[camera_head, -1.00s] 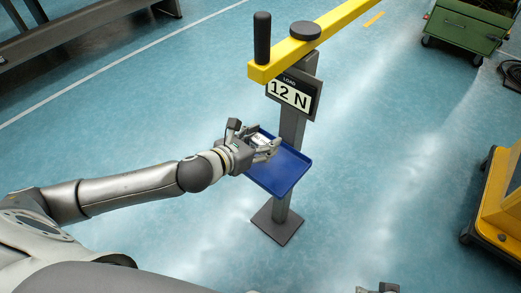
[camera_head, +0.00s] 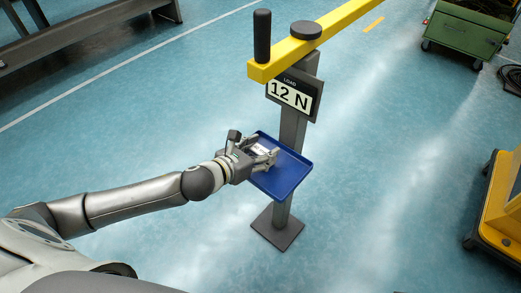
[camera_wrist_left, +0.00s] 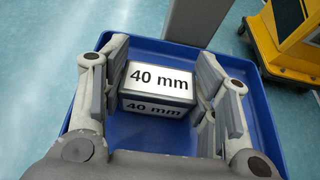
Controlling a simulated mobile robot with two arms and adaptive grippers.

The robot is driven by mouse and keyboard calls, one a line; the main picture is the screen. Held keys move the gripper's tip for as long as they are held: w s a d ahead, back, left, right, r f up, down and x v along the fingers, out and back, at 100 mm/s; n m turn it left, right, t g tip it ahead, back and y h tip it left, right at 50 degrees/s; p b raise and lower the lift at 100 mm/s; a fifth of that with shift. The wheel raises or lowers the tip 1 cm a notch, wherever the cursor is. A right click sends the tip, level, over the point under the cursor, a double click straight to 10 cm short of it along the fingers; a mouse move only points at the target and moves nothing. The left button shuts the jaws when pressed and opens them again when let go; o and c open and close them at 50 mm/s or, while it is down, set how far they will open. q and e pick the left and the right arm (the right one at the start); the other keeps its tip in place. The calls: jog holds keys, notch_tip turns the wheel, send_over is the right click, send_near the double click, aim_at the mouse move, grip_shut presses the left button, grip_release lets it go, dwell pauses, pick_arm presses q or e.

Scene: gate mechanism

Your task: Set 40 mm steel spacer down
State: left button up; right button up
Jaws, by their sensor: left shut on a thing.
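The steel spacer (camera_wrist_left: 158,82) is a silvery block marked "40 mm" on its top and front faces. In the left wrist view it sits between the two fingers of my left gripper (camera_wrist_left: 158,95), which is shut on it. The blue tray (camera_wrist_left: 262,118) lies around and beneath them. In the head view my left gripper (camera_head: 264,154) is over the left part of the blue tray (camera_head: 285,180), and the spacer is mostly hidden by the fingers. I cannot tell whether the spacer touches the tray floor. My right gripper is not in view.
The tray is on a grey post (camera_head: 291,128) with a "12 N" load display (camera_head: 291,95). Above is a yellow bar (camera_head: 315,38) with a black upright handle (camera_head: 262,36). A yellow cart (camera_head: 505,205) stands at right, a green cart (camera_head: 468,30) at back right.

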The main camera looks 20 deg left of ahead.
pick_arm(q)
jog(key=o, duration=1.7)
jog(key=shift+f, duration=0.1)
